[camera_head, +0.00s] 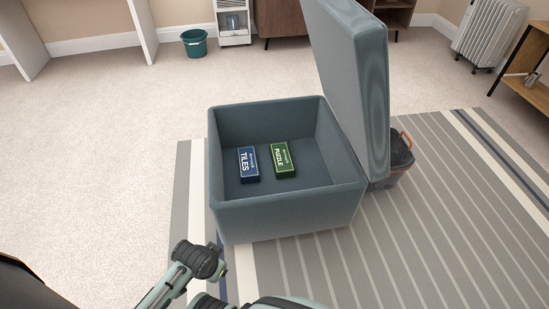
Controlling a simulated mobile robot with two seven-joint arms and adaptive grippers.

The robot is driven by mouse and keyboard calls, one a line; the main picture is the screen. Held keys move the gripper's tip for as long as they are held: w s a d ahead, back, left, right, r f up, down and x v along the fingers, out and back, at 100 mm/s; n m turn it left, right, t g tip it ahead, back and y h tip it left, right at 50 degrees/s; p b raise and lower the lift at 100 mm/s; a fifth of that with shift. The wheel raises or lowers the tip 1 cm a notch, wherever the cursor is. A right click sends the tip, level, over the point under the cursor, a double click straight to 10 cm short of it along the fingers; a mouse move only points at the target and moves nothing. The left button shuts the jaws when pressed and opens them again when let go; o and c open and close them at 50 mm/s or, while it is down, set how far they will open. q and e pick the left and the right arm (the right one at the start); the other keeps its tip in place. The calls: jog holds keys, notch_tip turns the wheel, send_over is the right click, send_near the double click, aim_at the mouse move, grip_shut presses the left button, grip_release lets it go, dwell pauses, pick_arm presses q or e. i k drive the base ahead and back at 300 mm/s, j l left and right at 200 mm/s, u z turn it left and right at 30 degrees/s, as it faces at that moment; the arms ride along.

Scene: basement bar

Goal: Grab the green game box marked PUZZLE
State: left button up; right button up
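The green game box (283,160) marked PUZZLE lies inside an open grey-blue storage ottoman (290,219), on its floor. A blue box (248,164) marked TILES lies just to its left, with a narrow gap between them. Both boxes show their labelled tops. Parts of my own arms show at the bottom, outside the ottoman and apart from the boxes. Neither gripper's fingers can be seen.
The ottoman's lid (352,85) stands raised on its right side. A dark bin with an orange handle (399,158) is behind the lid. The ottoman stands on a striped rug (430,230). Carpet (110,140) to the left is clear. A green bucket (194,43) stands far back.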

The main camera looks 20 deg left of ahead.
aim_at(283, 161)
jog(key=u, duration=2.3)
jog(key=i+j+u, duration=0.15)
jog(key=u, duration=0.3)
jog(key=i+j+u, duration=0.15)
jog(key=u, duration=0.3)
jog(key=i+u, duration=0.15)
jog(key=u, duration=0.25)
jog(key=i+z, duration=0.7)
jog(key=i, duration=0.25)
jog(key=i+j+z, duration=0.35)
jog(key=i+l+z, duration=0.2)
jog(key=i+z, duration=0.65)
jog(key=i+j+z, duration=0.1)
jog(key=i+z, duration=0.5)
jog(key=i, duration=0.7)
jog(key=i+j+z, duration=0.1)
jog(key=i+z, duration=0.15)
jog(key=i, duration=0.6)
jog(key=i+z, duration=0.45)
jog(key=i, duration=0.3)
jog(key=i+j+z, duration=0.15)
jog(key=i+z, duration=0.35)
jog(key=i, duration=0.25)
